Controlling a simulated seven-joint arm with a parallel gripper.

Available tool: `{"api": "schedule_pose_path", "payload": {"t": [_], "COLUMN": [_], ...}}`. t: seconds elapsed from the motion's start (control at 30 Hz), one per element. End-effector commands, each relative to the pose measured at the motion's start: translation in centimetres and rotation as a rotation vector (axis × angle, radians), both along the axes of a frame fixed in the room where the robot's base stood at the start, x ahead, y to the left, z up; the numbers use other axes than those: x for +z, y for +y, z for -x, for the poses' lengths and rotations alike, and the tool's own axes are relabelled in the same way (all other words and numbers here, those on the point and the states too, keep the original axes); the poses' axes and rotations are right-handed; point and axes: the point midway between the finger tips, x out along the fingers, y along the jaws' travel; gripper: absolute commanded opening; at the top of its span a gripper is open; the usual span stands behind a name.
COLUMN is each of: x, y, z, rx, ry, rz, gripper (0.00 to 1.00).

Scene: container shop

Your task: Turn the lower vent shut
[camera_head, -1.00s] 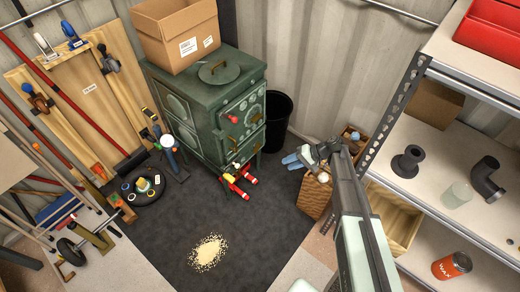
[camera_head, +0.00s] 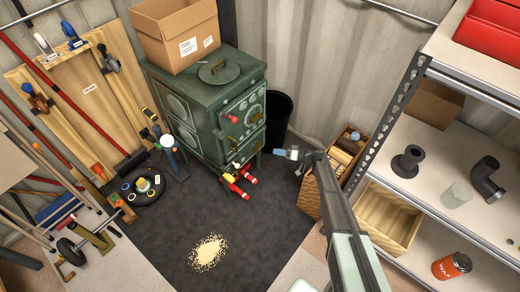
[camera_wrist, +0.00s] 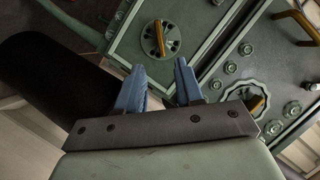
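The dark green stove (camera_head: 207,100) stands at the back centre, its front facing right. In the wrist view, a small round vent (camera_wrist: 152,48) with a brass handle sits on one framed door panel. A larger scalloped round vent (camera_wrist: 262,92), also with a brass bar, sits on the other panel. I take the small one as the lower vent, but the tilted view leaves this unsure. My gripper (camera_head: 281,153) is right of the stove front, apart from it. In the wrist view its blue fingers (camera_wrist: 160,88) are open and empty, with the small vent beyond them.
A black bin (camera_head: 279,112) stands behind the stove's right side. Red-and-yellow legged objects (camera_head: 240,181) lie on the floor by its front. A wooden crate (camera_head: 309,195) and metal shelving (camera_head: 378,130) are at right. The dark mat (camera_head: 262,220) is mostly clear.

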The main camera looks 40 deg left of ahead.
Motion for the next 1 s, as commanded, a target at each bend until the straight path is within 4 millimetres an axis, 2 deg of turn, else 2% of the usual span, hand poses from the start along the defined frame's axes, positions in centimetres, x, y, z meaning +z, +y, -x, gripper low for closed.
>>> {"api": "schedule_pose_path", "payload": {"t": [0.4, 0.6, 0.8, 1.0], "x": [-2.1, -2.8, -3.1, -3.2], "y": [6.9, 9.4, 10.6, 10.8], "z": [2.0, 2.7, 3.1, 3.2], "rx": [0.003, 0.002, 0.0, 0.0], "ry": [0.001, 0.001, 0.001, 0.001], "rz": [0.002, 0.001, 0.002, 0.002], "gripper": [0.36, 0.36, 0.36, 0.36]}}
